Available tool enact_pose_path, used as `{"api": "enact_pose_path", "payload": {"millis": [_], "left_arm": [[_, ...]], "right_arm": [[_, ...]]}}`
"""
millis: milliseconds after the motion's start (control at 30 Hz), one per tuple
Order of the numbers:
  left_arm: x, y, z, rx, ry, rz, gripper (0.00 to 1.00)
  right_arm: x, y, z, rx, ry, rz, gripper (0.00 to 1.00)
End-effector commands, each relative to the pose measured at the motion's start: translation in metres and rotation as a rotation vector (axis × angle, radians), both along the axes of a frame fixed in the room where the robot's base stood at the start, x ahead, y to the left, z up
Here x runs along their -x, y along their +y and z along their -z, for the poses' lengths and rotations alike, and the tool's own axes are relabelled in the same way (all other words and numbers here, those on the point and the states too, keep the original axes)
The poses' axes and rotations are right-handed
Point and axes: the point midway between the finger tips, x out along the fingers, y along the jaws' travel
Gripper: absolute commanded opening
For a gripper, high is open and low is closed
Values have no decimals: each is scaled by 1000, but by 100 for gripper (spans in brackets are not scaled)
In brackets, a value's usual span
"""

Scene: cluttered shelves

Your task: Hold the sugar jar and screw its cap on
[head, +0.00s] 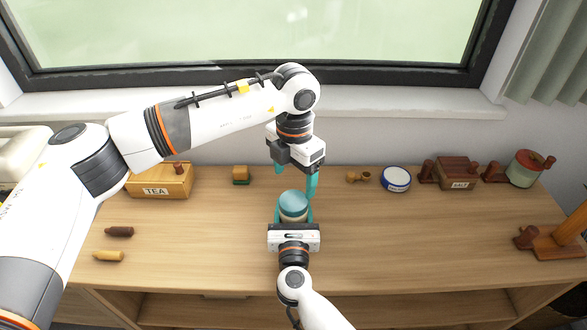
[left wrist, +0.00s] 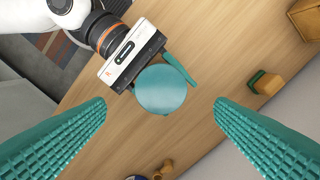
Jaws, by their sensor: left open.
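The sugar jar (head: 293,216) shows as a cream body under a round teal cap (head: 292,203). No label on it shows. The cap also fills the middle of the left wrist view (left wrist: 161,89) and hides the jar there. It sits on top of the jar; I cannot tell how tightly. My right gripper (head: 294,217) comes from the front with its teal fingers on both sides of the jar body, apparently closed on it. My left gripper (head: 295,187) points down, open and empty, above and slightly behind the cap. In its wrist view, the cap lies between the spread fingers (left wrist: 160,104).
A TEA box (head: 158,187) and a small green-and-wood block (head: 241,175) stand at the back left. The window wall is close behind.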

Motion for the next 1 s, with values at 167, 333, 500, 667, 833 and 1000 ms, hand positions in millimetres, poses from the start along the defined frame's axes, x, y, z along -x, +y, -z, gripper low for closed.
{"api": "enact_pose_path", "payload": {"millis": [167,333,500,667,833,1000], "left_arm": [[0,0,-3,1,2,-398,78],[0,0,-5,2,2,-780,78],[0,1,-8,2,2,-1148,78],[0,1,-9,1,2,-1418,78],[0,1,-10,1,2,-1576,78],[0,1,-11,1,2,-1619,78]], "right_arm": [[0,0,0,0,-1,0,0],[0,0,0,0,-1,0,0],[0,0,0,0,-1,0,0],[0,0,0,0,-1,0,0],[0,0,0,0,-1,0,0],[0,0,0,0,-1,0,0]]}}
